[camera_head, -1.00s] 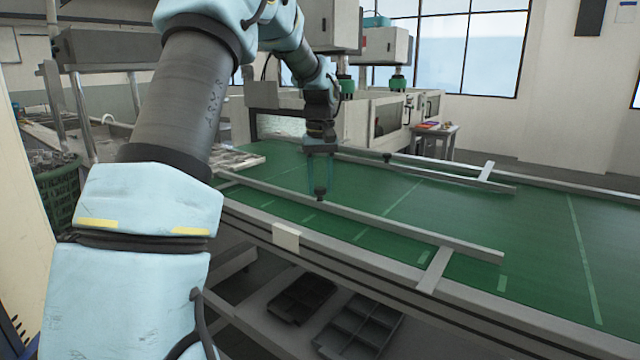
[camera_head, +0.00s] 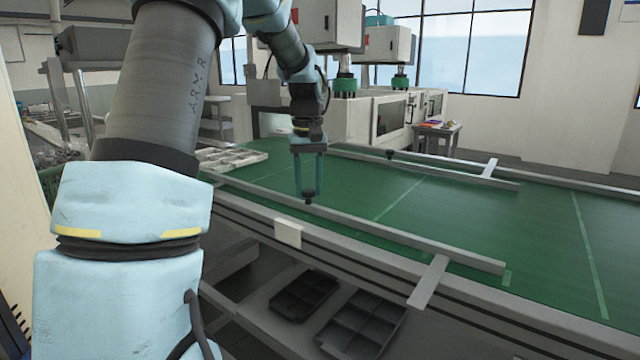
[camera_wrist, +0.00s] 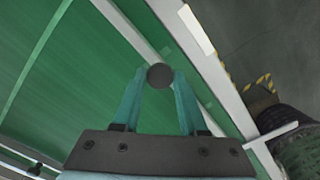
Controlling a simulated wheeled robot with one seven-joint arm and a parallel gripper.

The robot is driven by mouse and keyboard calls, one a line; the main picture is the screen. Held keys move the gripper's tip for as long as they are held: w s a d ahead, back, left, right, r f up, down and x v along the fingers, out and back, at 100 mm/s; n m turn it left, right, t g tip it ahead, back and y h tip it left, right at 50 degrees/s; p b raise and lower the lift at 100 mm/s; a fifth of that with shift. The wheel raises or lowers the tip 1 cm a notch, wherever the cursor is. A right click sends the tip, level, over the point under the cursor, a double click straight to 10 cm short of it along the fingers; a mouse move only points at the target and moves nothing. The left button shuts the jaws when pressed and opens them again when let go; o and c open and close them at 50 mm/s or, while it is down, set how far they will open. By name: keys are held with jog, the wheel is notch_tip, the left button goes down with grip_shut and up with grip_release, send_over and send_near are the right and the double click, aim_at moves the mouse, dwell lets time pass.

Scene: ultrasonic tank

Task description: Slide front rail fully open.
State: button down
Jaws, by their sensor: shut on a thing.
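The front rail (camera_head: 405,238) is a long grey bar along the near side of the green belt. It lies close to the belt's near edge, and its flat cross arm (camera_head: 428,282) sticks out over the frame. A dark round knob (camera_head: 308,202) stands on the rail; it also shows in the wrist view (camera_wrist: 160,76). My gripper (camera_head: 308,193) points down, its two teal fingers shut on the knob. In the wrist view the fingertips (camera_wrist: 159,78) touch the knob from both sides, with the rail running beneath.
A back rail (camera_head: 440,168) with its own knob (camera_head: 389,154) and cross arm lies across the belt (camera_head: 450,210). A pale tag (camera_head: 288,232) is on the near frame. Dark divided trays (camera_head: 362,322) sit below. Machines stand behind.

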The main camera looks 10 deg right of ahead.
jog(key=shift+s+a, duration=0.8)
jog(key=shift+a, duration=0.1)
jog(key=shift+c, duration=2.3)
grip_release()
notch_tip(320, 180, up, 11)
jog(key=b, duration=0.1)
jog(key=shift+f, duration=0.1)
